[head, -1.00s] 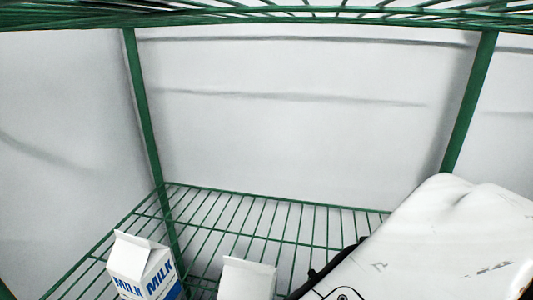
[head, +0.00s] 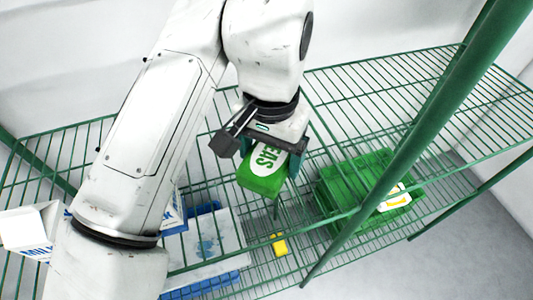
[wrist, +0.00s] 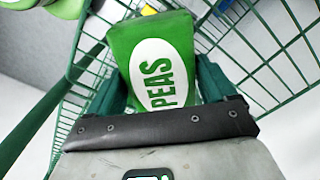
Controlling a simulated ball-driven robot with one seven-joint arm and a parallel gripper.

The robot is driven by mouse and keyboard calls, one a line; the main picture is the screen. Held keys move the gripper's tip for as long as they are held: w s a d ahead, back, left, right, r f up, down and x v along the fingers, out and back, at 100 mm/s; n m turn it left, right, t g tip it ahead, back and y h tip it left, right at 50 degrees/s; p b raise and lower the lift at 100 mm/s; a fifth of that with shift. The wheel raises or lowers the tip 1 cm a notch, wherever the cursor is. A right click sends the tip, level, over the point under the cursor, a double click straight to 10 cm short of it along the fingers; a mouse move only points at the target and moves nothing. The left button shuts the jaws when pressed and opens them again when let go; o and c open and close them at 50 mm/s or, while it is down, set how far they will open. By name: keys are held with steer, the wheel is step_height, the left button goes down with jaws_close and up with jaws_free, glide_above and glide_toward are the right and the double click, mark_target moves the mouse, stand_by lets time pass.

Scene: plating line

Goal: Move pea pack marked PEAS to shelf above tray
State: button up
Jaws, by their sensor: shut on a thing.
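The green pea pack (head: 262,184) has a white oval label marked PEAS. My gripper (head: 268,166) is shut on it, with one finger on each side. The pack also fills the middle of the wrist view (wrist: 150,42), between the fingers, label showing. In the head view it appears over the green wire shelf (head: 345,88); I cannot tell whether it touches the wires. A green tray (head: 335,178) shows through the wires at the right, at a lower level, with a white and yellow item in it. My arm covers part of the shelf's left side.
A blue crate (head: 215,284) with a white pack (head: 205,240) is below. A small yellow item (head: 279,244) lies beside it. A green post (head: 425,125) rises at the right. The shelf's back right is clear.

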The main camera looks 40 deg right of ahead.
mark_target(268, 149)
steer(key=shift+w+d+r, duration=0.1)
steer(key=shift+w+d, duration=0.05)
steer(key=shift+w, duration=0.3)
steer(key=shift+f+p, duration=0.3)
steer(key=shift+f, duration=1.55)
steer(key=shift+f, duration=0.15)
steer(key=o, duration=1.2)
steer(key=shift+r, duration=3.95)
